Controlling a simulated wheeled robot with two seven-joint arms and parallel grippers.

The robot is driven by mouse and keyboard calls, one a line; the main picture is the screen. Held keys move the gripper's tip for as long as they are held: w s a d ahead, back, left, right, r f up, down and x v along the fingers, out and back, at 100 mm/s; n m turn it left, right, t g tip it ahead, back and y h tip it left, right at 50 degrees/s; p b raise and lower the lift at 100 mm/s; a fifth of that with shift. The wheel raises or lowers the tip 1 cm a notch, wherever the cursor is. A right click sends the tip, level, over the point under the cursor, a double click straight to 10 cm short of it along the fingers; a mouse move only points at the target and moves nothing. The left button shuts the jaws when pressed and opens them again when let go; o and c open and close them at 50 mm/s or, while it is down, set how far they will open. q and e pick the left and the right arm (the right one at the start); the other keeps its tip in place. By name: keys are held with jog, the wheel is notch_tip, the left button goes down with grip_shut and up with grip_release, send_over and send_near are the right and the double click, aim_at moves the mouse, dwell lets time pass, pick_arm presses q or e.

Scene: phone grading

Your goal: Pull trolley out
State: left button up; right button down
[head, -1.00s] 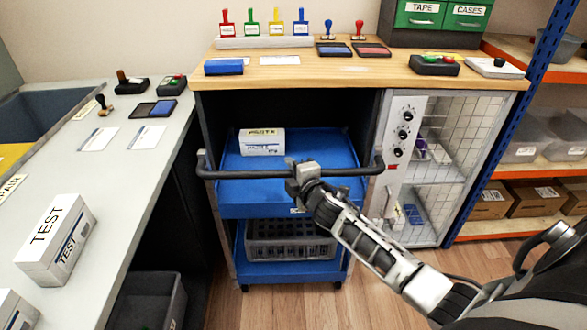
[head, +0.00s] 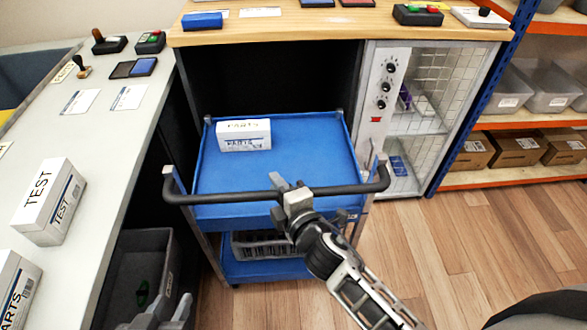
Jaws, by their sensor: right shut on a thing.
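The blue trolley (head: 310,152) stands partly out from under the wooden-topped bench, with two blue shelves and a dark handle bar (head: 240,197) across its front. A white PARTS box (head: 243,135) lies on its top shelf. A grey crate (head: 258,246) sits on the lower shelf, partly hidden by the top shelf and my arm. My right gripper (head: 290,193) is shut on the handle bar, right of its middle. My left gripper (head: 168,308) shows at the bottom left edge, its fingers apart and empty, in front of a grey bin; most of it is out of frame.
A grey table (head: 95,150) on the left holds a TEST box (head: 48,202) and stamps. The dark grey bin (head: 125,265) stands under its edge. A wire-mesh cabinet (head: 425,100) is right of the trolley's bay. Wooden floor (head: 440,250) is clear at right.

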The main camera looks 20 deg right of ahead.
jog(key=shift+s+a, duration=0.25)
jog(key=shift+s, duration=0.85)
jog(key=c, duration=1.3)
grip_release()
